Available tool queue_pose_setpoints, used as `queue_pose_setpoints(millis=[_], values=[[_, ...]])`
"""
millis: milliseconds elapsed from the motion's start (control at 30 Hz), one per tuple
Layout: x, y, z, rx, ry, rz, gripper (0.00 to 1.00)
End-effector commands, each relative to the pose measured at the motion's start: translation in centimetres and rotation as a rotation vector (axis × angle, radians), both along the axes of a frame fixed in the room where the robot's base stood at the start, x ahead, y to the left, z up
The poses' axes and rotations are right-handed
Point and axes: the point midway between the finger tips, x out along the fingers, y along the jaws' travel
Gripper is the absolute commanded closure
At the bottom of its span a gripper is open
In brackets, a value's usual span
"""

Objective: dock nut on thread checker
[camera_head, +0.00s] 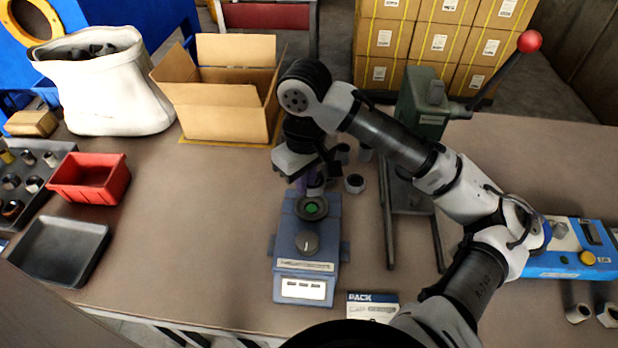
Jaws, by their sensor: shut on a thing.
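The thread checker (306,265) is a blue device in the middle of the table, with a round dark seat with a green centre (312,208) at its back end, a grey knob and a white label panel at its front. My gripper (308,186) points down just behind and over the back end of the checker. It is shut on a grey metal nut, which is mostly hidden by the fingers. I cannot tell whether the nut touches the seat.
A loose nut (355,184) stands right of my gripper, with grey parts behind it. A green lever press (420,120) stands further right. Left are an open cardboard box (225,105), a white bag (110,85), a red bin (90,178) and an empty dark tray (62,250).

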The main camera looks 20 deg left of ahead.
Motion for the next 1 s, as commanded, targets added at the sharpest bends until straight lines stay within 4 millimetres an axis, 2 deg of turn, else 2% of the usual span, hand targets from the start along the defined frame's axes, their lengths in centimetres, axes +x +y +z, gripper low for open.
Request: queue_pose_setpoints(millis=[167, 600, 1000], values=[[0.0, 0.1, -1.1, 0.0, 0.0, 0.004, 1.0], [0.0, 0.0, -5.3, -0.001, -0.002, 0.002, 1.0], [0.0, 0.1, -5.7, 0.001, 0.0, 0.002, 1.0]])
